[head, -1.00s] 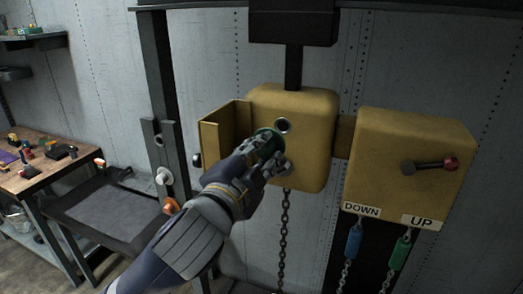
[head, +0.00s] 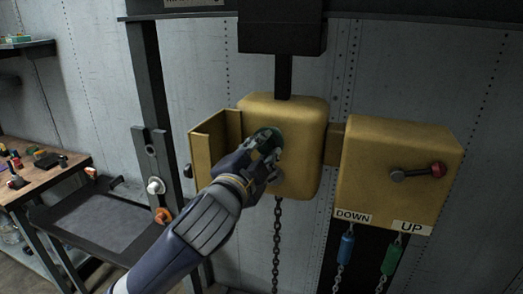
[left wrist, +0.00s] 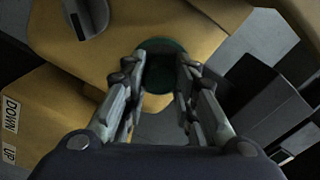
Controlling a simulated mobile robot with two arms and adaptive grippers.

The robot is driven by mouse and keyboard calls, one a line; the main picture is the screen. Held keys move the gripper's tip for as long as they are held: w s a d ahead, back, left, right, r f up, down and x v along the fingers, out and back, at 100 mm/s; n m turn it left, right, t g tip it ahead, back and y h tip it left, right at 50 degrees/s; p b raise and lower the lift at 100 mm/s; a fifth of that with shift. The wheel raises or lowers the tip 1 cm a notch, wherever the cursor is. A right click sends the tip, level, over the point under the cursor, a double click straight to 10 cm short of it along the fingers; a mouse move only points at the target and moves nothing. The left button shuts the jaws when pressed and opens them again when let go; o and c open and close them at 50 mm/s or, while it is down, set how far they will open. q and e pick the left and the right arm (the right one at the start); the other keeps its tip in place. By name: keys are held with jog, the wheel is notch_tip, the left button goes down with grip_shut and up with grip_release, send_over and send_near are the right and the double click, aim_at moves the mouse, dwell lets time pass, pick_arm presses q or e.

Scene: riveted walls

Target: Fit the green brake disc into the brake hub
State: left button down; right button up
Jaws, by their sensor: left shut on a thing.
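The green brake disc (head: 276,135) is at the front face of the yellow hoist housing (head: 304,118). My left gripper (head: 267,147) is shut on it, reaching in from the lower left. In the left wrist view the disc (left wrist: 160,44) shows as a dark green round between the two fingertips, in front of the yellow face. The brake hub is hidden behind the disc and fingers in the head view. I cannot tell whether the disc is seated in it or only in front of it. My right gripper is not in view.
An open yellow cover (head: 208,146) stands left of the housing, close to my left arm. A yellow box (head: 400,165) with a red-knobbed lever (head: 437,170) is at the right, with DOWN and UP chains below. A workbench (head: 45,172) is at the left.

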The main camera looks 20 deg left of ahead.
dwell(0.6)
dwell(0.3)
pick_arm(q)
jog(key=shift+r+p, duration=0.1)
jog(key=shift+p, duration=0.4)
jog(key=shift+w, duration=0.1)
jog(key=shift+w, duration=0.35)
jog(key=shift+w+p, duration=0.35)
jog(key=shift+w, duration=0.8)
jog(key=c, duration=1.2)
grip_release()
jog(key=shift+o, duration=0.5)
